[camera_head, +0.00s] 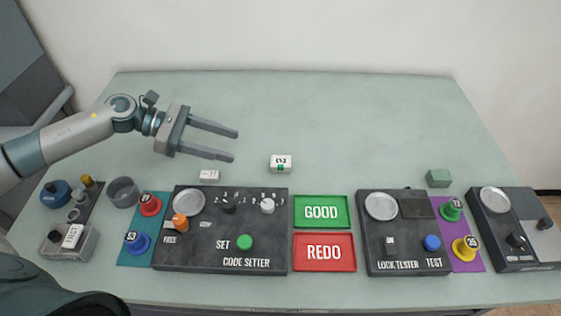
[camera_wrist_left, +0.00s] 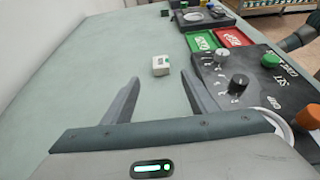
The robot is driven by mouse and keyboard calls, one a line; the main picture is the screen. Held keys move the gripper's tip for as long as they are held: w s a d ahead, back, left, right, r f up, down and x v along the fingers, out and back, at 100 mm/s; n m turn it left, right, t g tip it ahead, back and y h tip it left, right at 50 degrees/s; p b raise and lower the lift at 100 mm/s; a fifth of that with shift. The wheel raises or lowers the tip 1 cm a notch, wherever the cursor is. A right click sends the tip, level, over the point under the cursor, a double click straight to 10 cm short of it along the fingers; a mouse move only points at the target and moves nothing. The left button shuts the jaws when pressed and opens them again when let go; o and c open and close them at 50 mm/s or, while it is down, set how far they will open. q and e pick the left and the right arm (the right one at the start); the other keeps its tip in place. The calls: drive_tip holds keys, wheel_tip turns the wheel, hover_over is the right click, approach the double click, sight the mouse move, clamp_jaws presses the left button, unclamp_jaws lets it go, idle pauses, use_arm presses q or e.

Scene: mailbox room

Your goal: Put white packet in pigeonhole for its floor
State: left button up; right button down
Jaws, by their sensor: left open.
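A small white packet-like block (camera_head: 281,163), with dark marks on top and a green patch on its front, sits on the pale green table (camera_head: 330,115). My left gripper (camera_head: 235,145) is open and empty to the left of the block, fingers pointing towards it without touching. In the left wrist view the block (camera_wrist_left: 161,66) stands just beyond and between the fingertips (camera_wrist_left: 160,77). No pigeonholes show in either view. My right gripper is not in view.
A dark code setter panel (camera_head: 220,258), a green GOOD tray (camera_head: 321,211), a red REDO tray (camera_head: 324,252) and a lock tester panel (camera_head: 400,262) line the front. A small white tag (camera_head: 209,176) and a green block (camera_head: 438,178) lie behind them. The table's back is clear.

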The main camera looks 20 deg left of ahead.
use_arm(q)
drive_tip(key=p, duration=0.3)
approach(280, 161)
drive_tip(key=x, duration=0.4)
drive_tip(key=shift+w+r, duration=0.2)
drive_tip(key=shift+r, duration=0.05)
drive_tip(key=shift+w+d+f, duration=0.1)
drive_tip(key=shift+d+f, duration=0.25)
drive_tip(key=shift+d, duration=0.1)
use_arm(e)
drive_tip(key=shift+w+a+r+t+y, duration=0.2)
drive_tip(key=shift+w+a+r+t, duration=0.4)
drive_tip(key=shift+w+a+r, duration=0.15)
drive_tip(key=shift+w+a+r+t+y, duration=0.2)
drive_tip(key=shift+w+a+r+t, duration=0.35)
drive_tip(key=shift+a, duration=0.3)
use_arm(q)
drive_tip(key=shift+d, duration=0.1)
